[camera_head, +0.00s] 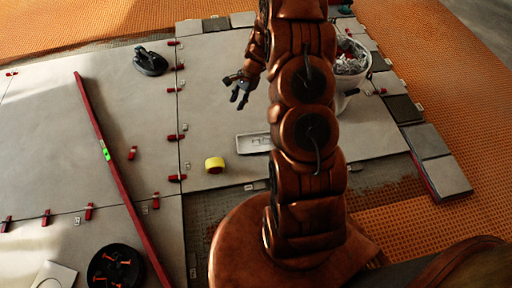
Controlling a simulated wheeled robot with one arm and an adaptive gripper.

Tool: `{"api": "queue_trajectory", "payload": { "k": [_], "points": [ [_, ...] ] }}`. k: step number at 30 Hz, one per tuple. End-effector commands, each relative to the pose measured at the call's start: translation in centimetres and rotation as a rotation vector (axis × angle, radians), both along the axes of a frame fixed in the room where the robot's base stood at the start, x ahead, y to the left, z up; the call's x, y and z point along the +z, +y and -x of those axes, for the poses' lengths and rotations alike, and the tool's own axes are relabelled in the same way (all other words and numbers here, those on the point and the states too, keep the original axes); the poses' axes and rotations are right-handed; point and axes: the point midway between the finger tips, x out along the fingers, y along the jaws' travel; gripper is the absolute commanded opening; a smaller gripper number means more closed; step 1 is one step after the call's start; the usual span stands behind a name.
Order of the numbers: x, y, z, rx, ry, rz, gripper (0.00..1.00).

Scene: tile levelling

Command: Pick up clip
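Small pale clips sit along the tile seams, such as one (187,166) on the long seam left of the yellow roll and one (186,127) higher on that seam. Several red wedge pieces also line the seams, one (177,138) between those two clips. I cannot tell which clip the task names. My gripper (238,98) hangs over the middle tile, above and right of these clips. Its dark fingers look spread, with nothing visible between them. My arm hides part of the floor to the right.
A yellow roll (214,165) and a pale tray (251,143) lie near my arm. A white bucket (349,84) with mixed contents stands behind it. A long red level (120,188), a black suction-cup tool (150,62) and a black round case (104,276) lie left.

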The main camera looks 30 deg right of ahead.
Motion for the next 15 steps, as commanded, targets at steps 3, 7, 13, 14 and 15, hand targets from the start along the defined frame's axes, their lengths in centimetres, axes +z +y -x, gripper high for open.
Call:
{"api": "queue_trajectory", "payload": {
  "k": [3,7,13,14,15],
  "points": [
    [-6.9,-2.3,-0.2,-0.112,0.028,-0.011,0.34],
    [-12.9,-4.9,-0.3,-0.23,0.052,-0.019,0.34],
    [-21.5,-8.4,0.3,-0.401,0.086,-0.022,0.34],
    [-22.5,-8.8,0.5,-0.421,0.092,-0.022,0.34],
    [-23.8,-9.2,0.7,-0.446,0.097,-0.023,0.34]
  ]
}}
